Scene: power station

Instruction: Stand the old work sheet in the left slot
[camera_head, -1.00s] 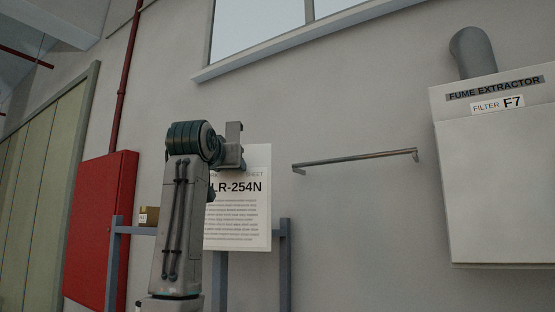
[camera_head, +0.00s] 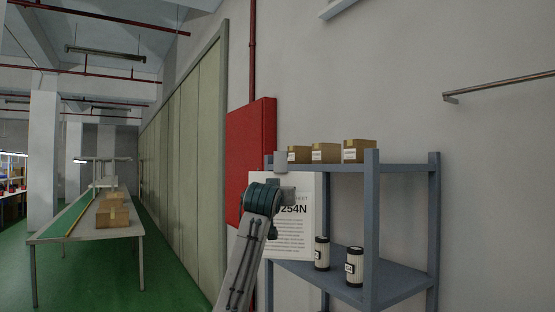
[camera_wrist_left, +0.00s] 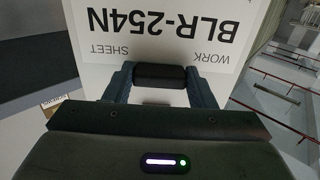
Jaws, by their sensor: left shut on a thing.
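The work sheet (camera_head: 300,240) is a white sheet with bold black print ending in "254N" in the head view. It hangs upright from my left gripper (camera_head: 284,180), which covers its upper left part. In the left wrist view the sheet (camera_wrist_left: 190,45) appears upside down and reads "BLR-254N" and "WORK SHEET". My left gripper (camera_wrist_left: 160,75) is shut on its top edge there. No slot shows in these frames. My right gripper is not in view.
A blue-grey shelf rack (camera_head: 400,285) stands behind the sheet, with cartons (camera_head: 359,151) on top and two filter cylinders (camera_head: 354,266) below. A red panel (camera_head: 250,150) is on the wall. A long table (camera_head: 90,232) with boxes stands at left, with green floor between.

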